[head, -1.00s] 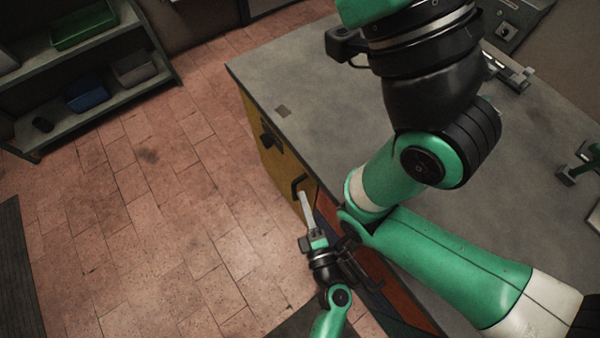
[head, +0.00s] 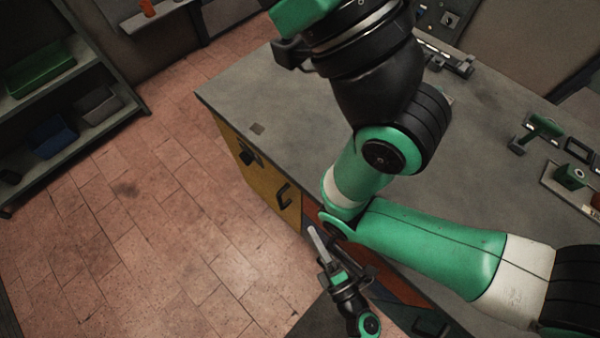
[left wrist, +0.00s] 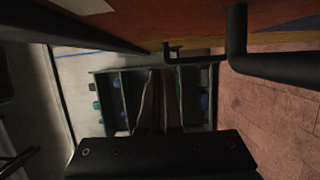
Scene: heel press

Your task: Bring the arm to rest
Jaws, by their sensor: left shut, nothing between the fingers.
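My left gripper (head: 316,240) is at the lower middle of the head view, in front of the bench's drawer side. Its pale fingers are shut with nothing between them and point away from me. In the left wrist view its fingers (left wrist: 161,92) run forward, close together, toward a shelf across the room. A black drawer handle (head: 283,195) on the yellow front (head: 258,176) lies beyond and left of the fingertips, apart from them. My large green and black arm links cover part of the bench. My right gripper is not in view.
The grey bench top (head: 290,110) has a green-handled tool (head: 543,125) and other fittings toward the right and back. A shelf (head: 118,118) with bins stands at the left. Open tiled floor (head: 150,230) lies between. A black bar handle (left wrist: 237,45) is close in the left wrist view.

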